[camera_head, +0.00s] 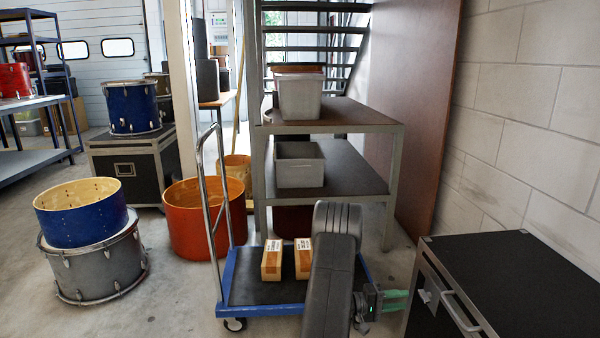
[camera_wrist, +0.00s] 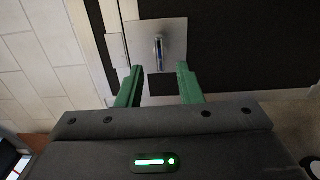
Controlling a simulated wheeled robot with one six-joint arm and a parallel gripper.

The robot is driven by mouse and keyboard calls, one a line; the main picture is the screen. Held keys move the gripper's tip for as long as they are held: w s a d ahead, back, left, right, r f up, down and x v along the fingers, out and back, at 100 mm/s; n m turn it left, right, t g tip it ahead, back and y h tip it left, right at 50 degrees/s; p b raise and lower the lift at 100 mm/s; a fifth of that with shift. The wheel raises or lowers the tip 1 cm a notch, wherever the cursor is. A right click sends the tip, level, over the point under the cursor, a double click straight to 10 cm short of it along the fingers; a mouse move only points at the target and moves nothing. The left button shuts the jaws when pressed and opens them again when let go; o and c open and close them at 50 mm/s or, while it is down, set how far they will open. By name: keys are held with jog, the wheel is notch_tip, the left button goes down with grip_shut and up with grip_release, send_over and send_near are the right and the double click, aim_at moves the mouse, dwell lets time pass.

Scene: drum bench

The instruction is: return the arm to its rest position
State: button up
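My gripper (camera_head: 398,298) is at the lower right of the head view, out in front of my dark arm. Its green fingers point right, toward the side of a black flight case (camera_head: 520,285). In the wrist view the two fingers of my gripper (camera_wrist: 160,72) stand apart with nothing between them. Beyond the fingertips is a metal plate with a latch (camera_wrist: 159,50) on a dark panel. I cannot tell how far the fingertips are from it.
A blue trolley (camera_head: 262,310) with two small cartons (camera_head: 272,260) stands beside and behind my arm. A shelf unit (camera_head: 390,185) with grey bins is behind it. Drums (camera_head: 95,265) stand on the floor at left. A block wall (camera_head: 540,130) closes the right side.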

aim_at(422, 296)
jog(key=d, duration=0.2)
jog(key=d+b, duration=0.1)
jog(key=d, duration=0.3)
jog(key=shift+w+d, duration=0.15)
jog(key=shift+w, duration=0.1)
jog(key=n, duration=0.4)
jog(key=shift+r, duration=0.15)
jog(key=n+p, duration=0.1)
jog(key=n, duration=0.1)
jog(key=shift+r+n, duration=0.1)
jog(key=shift+n, duration=0.3)
jog(key=shift+n+p, duration=0.3)
jog(key=shift+p, duration=0.05)
jog(key=shift+a, duration=0.2)
